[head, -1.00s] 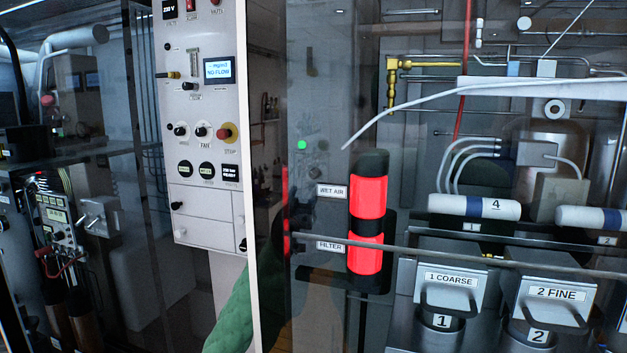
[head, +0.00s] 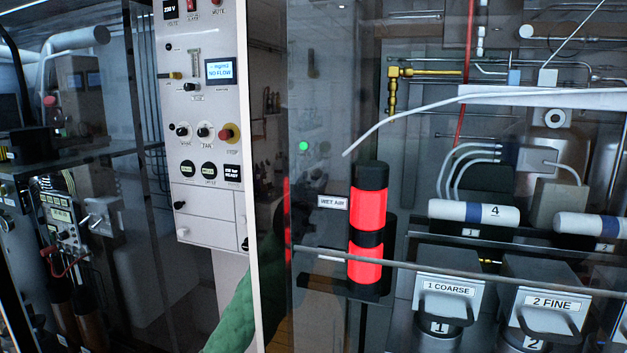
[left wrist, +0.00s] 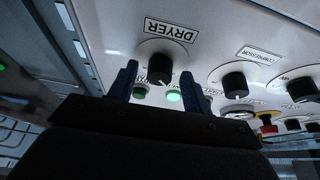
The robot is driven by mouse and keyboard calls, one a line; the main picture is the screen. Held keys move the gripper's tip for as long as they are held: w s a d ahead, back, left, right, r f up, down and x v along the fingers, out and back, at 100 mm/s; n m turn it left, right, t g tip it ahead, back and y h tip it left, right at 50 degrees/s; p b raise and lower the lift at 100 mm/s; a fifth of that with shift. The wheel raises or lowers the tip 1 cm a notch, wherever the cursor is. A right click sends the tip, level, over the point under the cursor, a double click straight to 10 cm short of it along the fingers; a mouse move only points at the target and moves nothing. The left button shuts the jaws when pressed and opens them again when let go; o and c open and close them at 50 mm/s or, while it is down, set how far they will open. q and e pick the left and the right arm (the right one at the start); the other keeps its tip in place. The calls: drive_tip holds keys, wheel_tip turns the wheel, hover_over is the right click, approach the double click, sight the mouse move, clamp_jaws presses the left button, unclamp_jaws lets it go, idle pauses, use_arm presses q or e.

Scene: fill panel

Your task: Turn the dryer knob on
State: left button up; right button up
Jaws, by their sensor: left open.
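The black dryer knob (left wrist: 160,68) sits on the white control panel, under an upside-down DRYER label, in the left wrist view. My left gripper (left wrist: 158,76) is open, with one dark finger on either side of the knob in the picture. I cannot tell whether a finger touches the knob. The knob's pointer mark is too dark to read. In the head view the white panel (head: 205,212) stands left of centre, but I cannot pick out the dryer knob or the gripper there. My right gripper is not in view.
A compressor knob (left wrist: 236,82) and more knobs lie to the right on the panel. Two green buttons, one lit (left wrist: 173,97), sit close to the fingers. In the head view a red stop button (head: 229,134) and red-lit cylinder (head: 368,210) show.

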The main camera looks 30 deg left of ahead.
use_arm(q)
drive_tip(key=c, duration=1)
drive_tip(key=shift+o, duration=0.2)
